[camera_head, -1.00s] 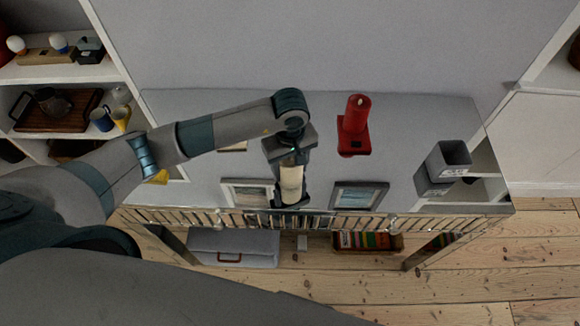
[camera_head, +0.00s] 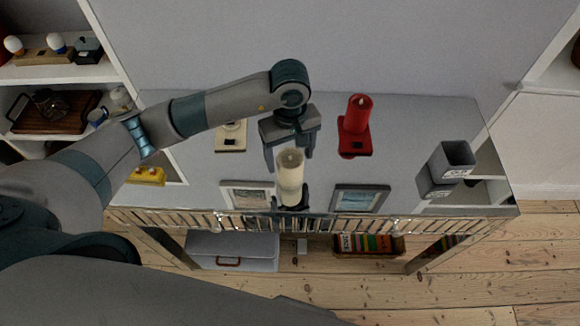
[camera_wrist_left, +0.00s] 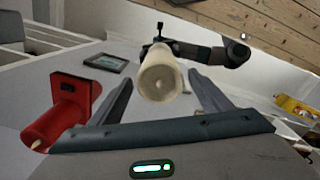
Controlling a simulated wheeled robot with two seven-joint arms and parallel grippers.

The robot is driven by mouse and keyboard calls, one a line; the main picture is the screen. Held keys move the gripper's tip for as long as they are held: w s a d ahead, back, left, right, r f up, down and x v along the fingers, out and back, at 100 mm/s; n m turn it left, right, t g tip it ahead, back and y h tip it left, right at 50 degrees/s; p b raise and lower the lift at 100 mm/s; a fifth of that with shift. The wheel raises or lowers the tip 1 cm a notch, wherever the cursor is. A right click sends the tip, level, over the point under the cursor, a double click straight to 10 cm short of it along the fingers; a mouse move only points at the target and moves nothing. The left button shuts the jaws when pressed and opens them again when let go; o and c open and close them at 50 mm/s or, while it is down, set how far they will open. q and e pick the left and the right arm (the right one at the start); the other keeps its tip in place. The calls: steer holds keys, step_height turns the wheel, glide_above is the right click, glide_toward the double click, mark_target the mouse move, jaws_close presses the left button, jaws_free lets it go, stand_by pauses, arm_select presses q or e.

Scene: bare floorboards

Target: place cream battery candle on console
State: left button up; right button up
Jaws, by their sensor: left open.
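My left gripper (camera_head: 288,150) is open, just behind and above the candle. In the left wrist view the cream candle (camera_wrist_left: 160,76) appears between and beyond the two spread fingers of my left gripper (camera_wrist_left: 163,95), with no finger seen touching it.
A red candle (camera_head: 358,113) on a red holder stands right of my gripper. A cream holder (camera_head: 231,137) is at left. Picture frames (camera_head: 249,195) (camera_head: 360,198) flank the candle. Grey bins (camera_head: 445,165) stand at the right end.

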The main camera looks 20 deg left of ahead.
arm_select(q)
step_height(320, 180, up, 5)
steer(key=shift+b, duration=0.8)
steer(key=shift+r, duration=0.55)
steer(key=shift+d, duration=0.1)
